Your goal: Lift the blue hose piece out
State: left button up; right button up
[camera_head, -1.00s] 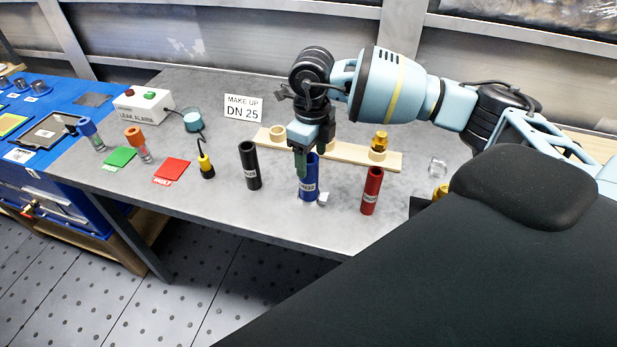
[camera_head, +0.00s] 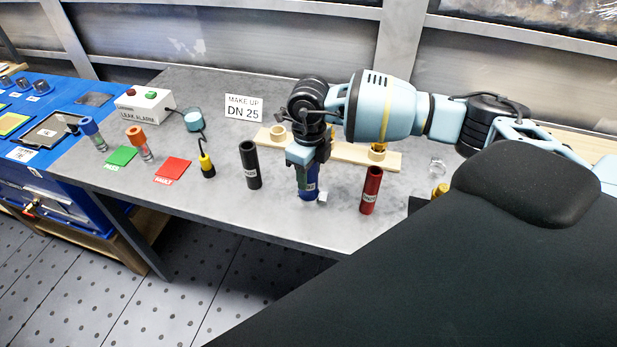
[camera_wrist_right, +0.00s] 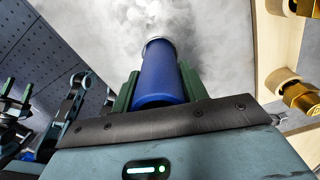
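The blue hose piece (camera_head: 308,183) stands upright on the grey table between the black and red hose pieces. My right gripper (camera_head: 309,178) is pointing down over it and hides its upper part. In the right wrist view the blue hose piece (camera_wrist_right: 160,75) lies between the two green fingers (camera_wrist_right: 158,88), one on each side. The fingers are very close to its sides; whether they press on it I cannot tell. Dark green and blue-grey parts at the left edge of that view look like my left gripper (camera_wrist_right: 14,100), cut off and unclear.
The black hose piece (camera_head: 249,165) stands to the left and the red one (camera_head: 371,190) to the right. A wooden strip (camera_head: 352,153) with brass fittings lies behind. The table front is clear.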

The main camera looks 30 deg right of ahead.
jog(key=c, duration=0.6)
jog(key=shift+r, duration=0.15)
jog(key=s+a+r, duration=0.1)
jog(key=s+a, duration=0.1)
jog(key=a, duration=0.2)
jog(key=s+a+r, duration=0.2)
jog(key=a, duration=0.3)
jog(key=s+a+r+b, duration=0.1)
jog(key=s+a, duration=0.2)
jog(key=a, duration=0.2)
jog(key=shift+a+r, duration=0.25)
jog(key=shift+r, duration=0.15)
